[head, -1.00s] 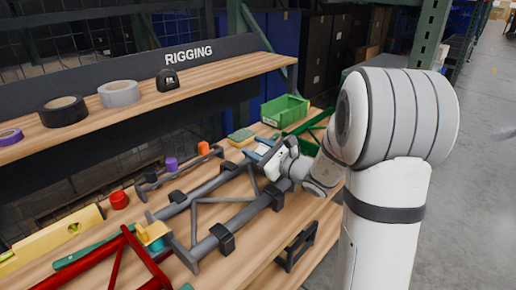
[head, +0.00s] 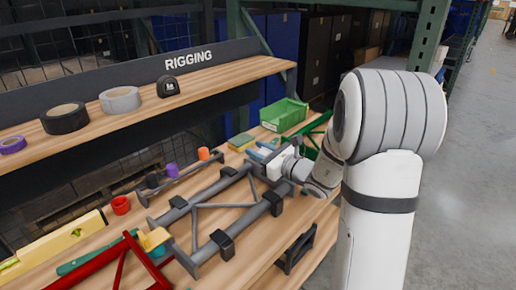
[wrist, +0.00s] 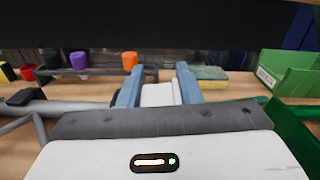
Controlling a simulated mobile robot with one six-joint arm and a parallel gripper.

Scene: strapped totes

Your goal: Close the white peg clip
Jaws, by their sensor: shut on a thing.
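The white peg clip (wrist: 157,95) shows in the wrist view as a pale block between the two blue fingers of my gripper (wrist: 158,86). The fingers are shut on it, one on each side. Its lower part is hidden behind my gripper's body, so I cannot tell how far its jaws are closed. In the head view my gripper (head: 262,150) is at the far right end of the grey tubular frame (head: 243,222), and the clip cannot be made out there.
A rail with purple (wrist: 79,61) and orange (wrist: 130,61) pegs lies behind to the left. A green bin (head: 284,115) and a sponge (wrist: 208,73) stand beyond my gripper. A shelf (head: 130,110) with tape rolls overhangs the bench's back. A red frame (head: 95,265) lies front left.

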